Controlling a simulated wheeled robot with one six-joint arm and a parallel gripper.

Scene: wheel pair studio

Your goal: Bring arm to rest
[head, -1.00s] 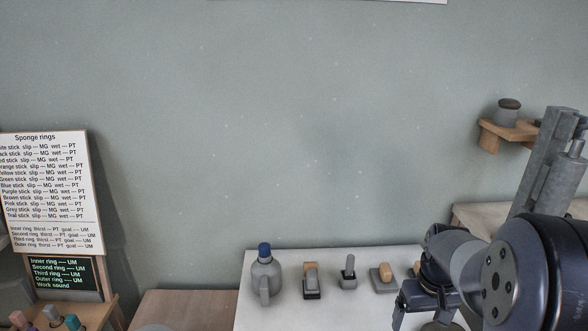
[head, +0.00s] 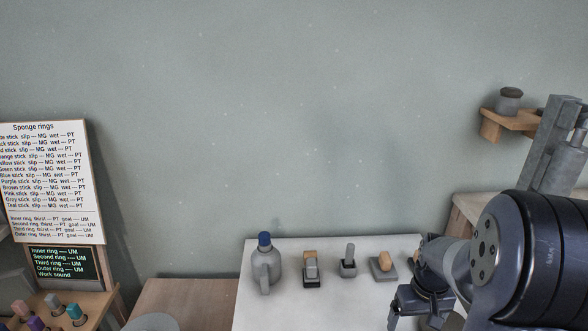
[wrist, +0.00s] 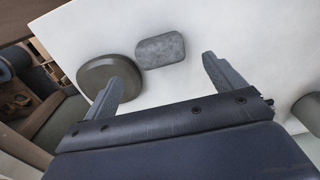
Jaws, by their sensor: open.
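My arm reaches in from the right edge of the head view, its dark rounded link in front of the white tabletop (head: 345,305). My gripper (wrist: 167,62) is open in the wrist view, with its two grey fingers spread apart and nothing held. A grey rounded block (wrist: 161,49) lies on the white surface beyond the gap between the fingers. A dark round-topped thing (wrist: 108,72) is partly hidden behind the left finger. In the head view the wrist is over the right part of the tabletop, and the fingertips are not clear.
A grey bottle with a blue cap (head: 266,265) and several small blocks and holders, such as the one with a grey stick (head: 348,262), stand on the tabletop. A wooden wall shelf (head: 510,121) holds a grey pot. A sign board (head: 45,180) stands left, above coloured sticks.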

